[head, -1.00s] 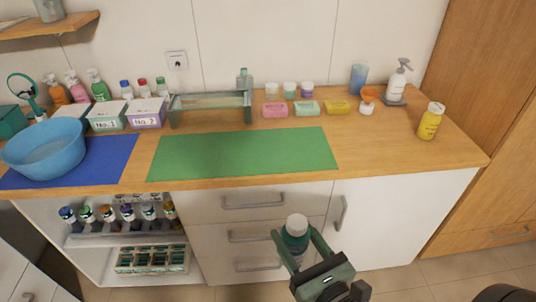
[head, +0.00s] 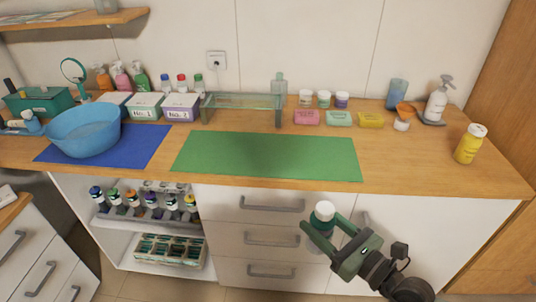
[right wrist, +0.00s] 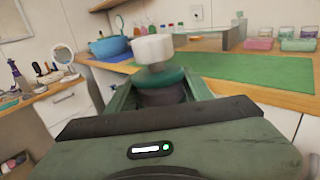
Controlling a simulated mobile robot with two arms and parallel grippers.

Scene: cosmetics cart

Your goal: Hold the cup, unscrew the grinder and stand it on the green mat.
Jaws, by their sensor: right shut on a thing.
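My right gripper (head: 322,221) is shut on a small upright thing with a white top and a dark green body (head: 322,214), taken as the grinder with its cup. In the right wrist view its white top (right wrist: 153,48) sits above a green collar and a dark lower part between the fingers. I cannot tell where grinder and cup part. They are held in front of the drawers, apart from the counter. The green mat (head: 265,157) lies bare and flat on the counter; it also shows in the right wrist view (right wrist: 255,72). My left gripper is not in view.
A blue bowl (head: 85,131) stands on a blue mat (head: 150,140) at left. Labelled boxes (head: 181,107) and a glass-like rack (head: 241,103) stand behind the green mat. Soaps, jars and a yellow bottle (head: 469,144) are at right. A drawer handle (head: 272,204) juts out near the gripper.

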